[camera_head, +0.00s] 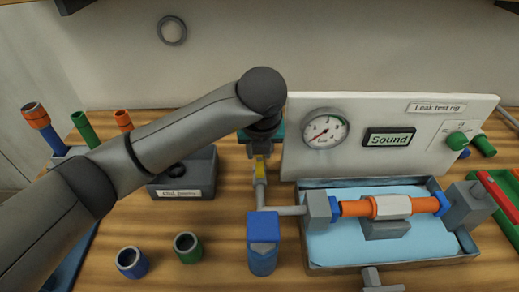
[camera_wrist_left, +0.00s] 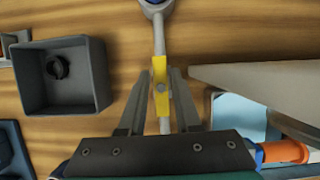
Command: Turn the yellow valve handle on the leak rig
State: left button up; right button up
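The yellow valve handle (camera_head: 260,169) sits on the grey pipe left of the leak rig panel (camera_head: 370,165). In the left wrist view the handle (camera_wrist_left: 160,88) lies lengthwise along the pipe, with a round pivot at its middle. My left gripper (camera_wrist_left: 160,73) is open, one finger on each side of the handle, with narrow gaps showing. In the head view my left gripper (camera_head: 261,152) comes down from above over the handle, and its wrist partly hides it. I cannot tell whether the fingertips reach below the handle's top. My right gripper is not in view.
An orange pipe piece (camera_head: 355,208) is held in the rig's blue-lined tray (camera_head: 318,262). The gauge (camera_head: 325,129) and the "Sound" display (camera_head: 389,139) are on the panel.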

pick_arm(q)
jog(key=shift+o, duration=1.3)
jog(key=p+v, duration=0.2)
jog(key=v, duration=1.3)
jog(key=shift+s+r, duration=0.1)
